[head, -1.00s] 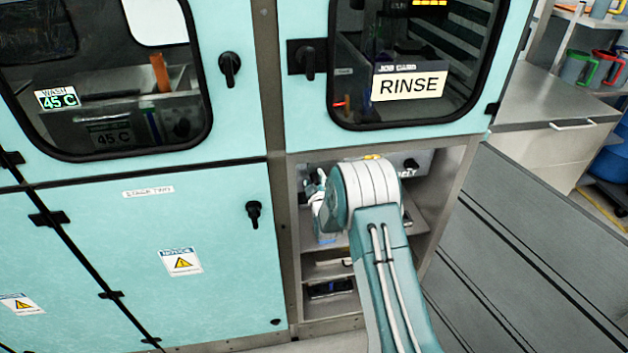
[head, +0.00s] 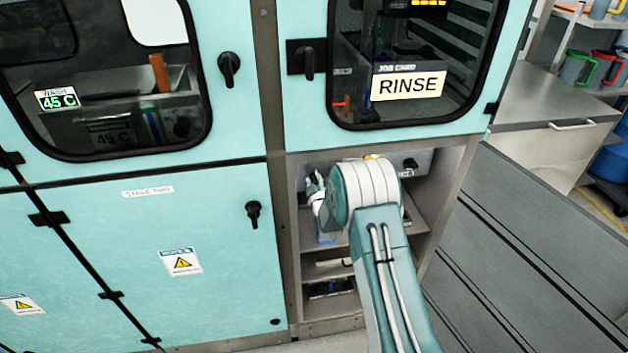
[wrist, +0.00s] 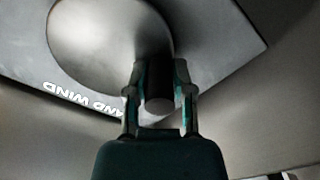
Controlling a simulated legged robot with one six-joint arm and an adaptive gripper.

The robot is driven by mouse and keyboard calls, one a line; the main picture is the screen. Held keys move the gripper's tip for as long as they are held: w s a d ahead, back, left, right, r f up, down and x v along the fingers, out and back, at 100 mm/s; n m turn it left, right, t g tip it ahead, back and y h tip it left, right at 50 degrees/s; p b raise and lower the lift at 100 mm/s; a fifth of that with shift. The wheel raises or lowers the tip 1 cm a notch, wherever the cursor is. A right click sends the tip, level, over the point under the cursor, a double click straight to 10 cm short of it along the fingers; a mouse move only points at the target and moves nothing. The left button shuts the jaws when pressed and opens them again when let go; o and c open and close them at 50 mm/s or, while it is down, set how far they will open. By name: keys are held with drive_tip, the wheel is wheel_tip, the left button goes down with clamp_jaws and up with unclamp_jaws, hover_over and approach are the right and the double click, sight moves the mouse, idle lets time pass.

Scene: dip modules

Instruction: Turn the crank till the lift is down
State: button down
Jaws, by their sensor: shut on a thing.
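In the wrist view my gripper (wrist: 159,88) is shut on the crank's dark cylindrical handle (wrist: 158,104), one finger on each side. The handle stands off a round grey crank disc (wrist: 95,40). The disc sits in front of a dark panel lettered "AND WIND" (wrist: 85,100), seen upside down. In the head view my arm reaches into the open bay below the right door and hides the gripper and most of the crank. Through the right door's window, part of the dark lift (head: 380,45) seems to show behind the "RINSE" card, but its height is unclear.
The open bay (head: 425,215) has close side walls and a shelf below my arm. Teal doors with black handles (head: 253,212) stand to the left and above. A "RINSE" job card (head: 408,86) is on the right door. Grey panels and a bench stand at the right.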

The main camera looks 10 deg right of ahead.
sight(317, 164)
drive_tip(key=shift+a+m, duration=0.15)
drive_tip(key=shift+m, duration=0.15)
drive_tip(key=m, duration=0.1)
drive_tip(key=r+m, duration=0.1)
drive_tip(key=m, duration=0.1)
drive_tip(key=shift+a+r, duration=0.2)
drive_tip(key=m, duration=0.1)
drive_tip(key=r+m, duration=0.1)
drive_tip(key=m, duration=0.2)
drive_tip(key=shift+r, duration=0.25)
drive_tip(key=m, duration=0.1)
drive_tip(key=r+m, duration=0.1)
drive_tip(key=m, duration=0.1)
drive_tip(key=shift+d+r+m, duration=0.2)
drive_tip(key=shift+d+m, duration=0.05)
drive_tip(key=shift+m, duration=0.05)
drive_tip(key=m, duration=0.1)
drive_tip(key=r+m, duration=0.1)
drive_tip(key=m, duration=0.1)
drive_tip(key=d+m, duration=0.1)
drive_tip(key=shift+d+r+m, duration=0.1)
drive_tip(key=shift+r+m, duration=0.15)
drive_tip(key=shift+m, duration=0.05)
drive_tip(key=shift+d+m, duration=0.9)
drive_tip(key=shift+m, duration=1.45)
drive_tip(key=shift+d+m, duration=0.85)
drive_tip(key=shift+m, duration=1.45)
drive_tip(key=shift+d+m, duration=0.9)
drive_tip(key=shift+m, duration=1.45)
drive_tip(key=shift+f, duration=0.1)
